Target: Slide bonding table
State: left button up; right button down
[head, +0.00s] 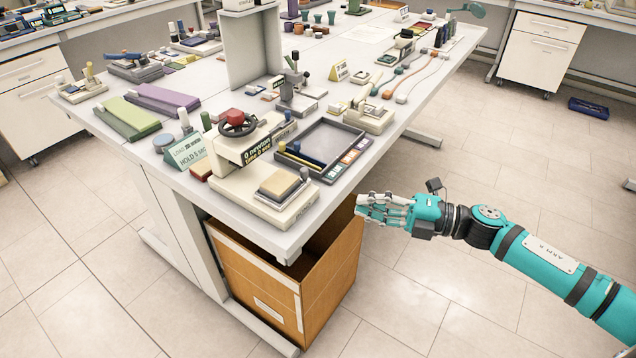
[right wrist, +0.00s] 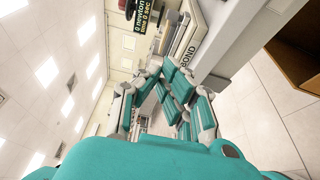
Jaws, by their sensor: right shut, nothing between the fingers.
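The bonding press (head: 235,165) stands at the near corner of the workbench. It has a black handwheel with a red knob and a display reading 0 newton. Its bonding table, a pale slab bearing a tan pad (head: 278,184), sticks out at the front right. My right gripper (head: 366,207) is shut and empty, off the bench's right edge, to the right of the press and apart from it. In the right wrist view my fingers (right wrist: 168,92) are folded together, and a pale part lettered BOND (right wrist: 189,50) shows beyond them. My left gripper is out of view.
An open orange-brown drawer unit (head: 265,280) stands under the bench corner.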

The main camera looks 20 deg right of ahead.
jog(key=p+x, duration=0.1)
jog(key=x, duration=0.2)
jog(key=w+p+x, duration=0.1)
jog(key=x, duration=0.3)
jog(key=d+p+x, duration=0.1)
jog(key=x, duration=0.2)
jog(key=shift+w+a+r, duration=0.1)
jog(key=shift+w+a, duration=0.1)
jog(key=shift+w, duration=1)
jog(key=shift+a, duration=0.1)
jog(key=w+a, duration=0.2)
jog(key=w+a+b, duration=0.1)
jog(key=w+a, duration=0.1)
jog(key=w, duration=0.1)
jog(key=w+a, duration=0.2)
jog(key=w, duration=0.1)
jog(key=shift+f+b, duration=0.25)
jog(key=shift+b, duration=0.1)
jog(key=shift+a+r, duration=0.1)
jog(key=shift+r, duration=0.15)
